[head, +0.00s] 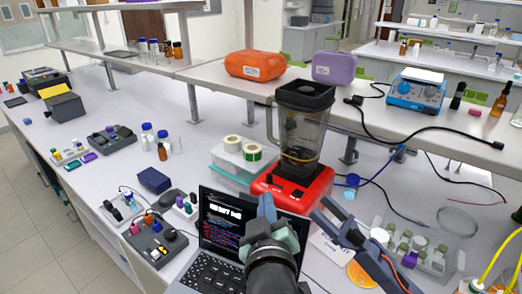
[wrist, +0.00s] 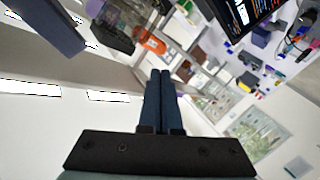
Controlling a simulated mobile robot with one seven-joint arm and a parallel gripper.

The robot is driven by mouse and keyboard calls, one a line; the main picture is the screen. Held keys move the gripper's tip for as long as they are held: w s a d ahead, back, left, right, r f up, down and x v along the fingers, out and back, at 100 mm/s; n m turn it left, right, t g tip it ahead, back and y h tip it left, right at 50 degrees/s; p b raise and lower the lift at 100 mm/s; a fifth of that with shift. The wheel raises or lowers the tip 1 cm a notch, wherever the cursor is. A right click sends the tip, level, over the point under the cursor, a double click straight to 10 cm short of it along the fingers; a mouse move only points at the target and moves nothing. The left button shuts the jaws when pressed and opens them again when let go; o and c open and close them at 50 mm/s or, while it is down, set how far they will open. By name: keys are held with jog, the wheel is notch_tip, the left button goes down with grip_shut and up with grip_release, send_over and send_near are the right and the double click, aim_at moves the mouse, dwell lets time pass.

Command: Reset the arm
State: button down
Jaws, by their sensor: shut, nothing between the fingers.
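My gripper (wrist: 160,73) shows in the wrist view with its two dark blue fingers together and nothing between them. It points up and away over the room, and its fingertips touch nothing that I can see. In the head view my arm rises from the bottom edge in front of the laptop (head: 222,232), hiding part of its keyboard and screen. The wrist view is strongly tilted, with the laptop screen (wrist: 238,14) at the top right and the orange case (wrist: 150,42) near the top middle.
A red-based blender (head: 292,194) stands beyond my arm, with tape rolls on a lidded box (head: 228,160) to its left. A clear tray of small jars (head: 437,262) lies at the right. Cables cross the bench on the right. Free white bench (head: 100,180) shows at the left.

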jog(key=s+r+m+t+b, duration=0.1)
jog(key=s+r+m+t, duration=0.15)
jog(key=r, duration=0.75)
jog(key=s+r+m+t, duration=0.1)
jog(key=s+r+t, duration=0.15)
jog(key=r, duration=0.85)
jog(key=s+r+m+t+b, duration=0.1)
jog(key=s+r+m+t, duration=0.2)
jog(key=s+r+t, duration=0.3)
jog(key=s+a+r, duration=0.1)
jog(key=s+r, duration=0.4)
jog(key=r, duration=0.3)
jog(key=shift+r, duration=0.3)
